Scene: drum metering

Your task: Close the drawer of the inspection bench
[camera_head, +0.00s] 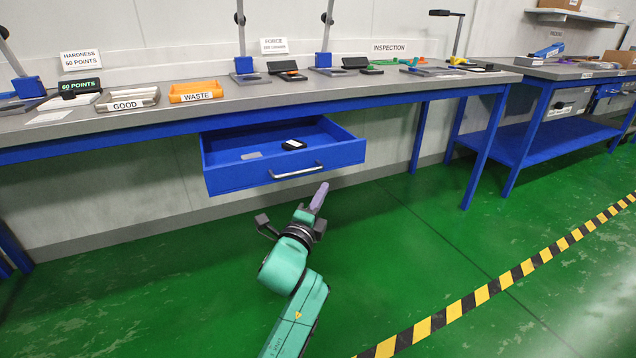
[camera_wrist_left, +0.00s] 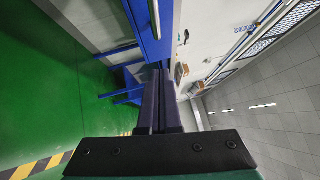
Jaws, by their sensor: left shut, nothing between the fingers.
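The blue drawer (camera_head: 285,157) of the inspection bench (camera_head: 300,95) stands pulled out under the worktop. A small black item and a flat grey piece lie inside it. Its silver bar handle (camera_head: 297,171) is on the front panel. My left gripper (camera_head: 319,197) is shut and empty, just below and in front of the drawer front, apart from the handle in the head view. In the left wrist view the closed fingers (camera_wrist_left: 160,100) point toward the blue bench parts, and a silver bar (camera_wrist_left: 155,18) shows at the top. My right gripper is in neither view.
A good tray (camera_head: 128,99), an orange waste tray (camera_head: 196,92) and several instruments stand on the worktop. Blue bench legs (camera_head: 484,150) stand to the right. The green floor in front is clear, with a yellow-black strip (camera_head: 480,296) across it.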

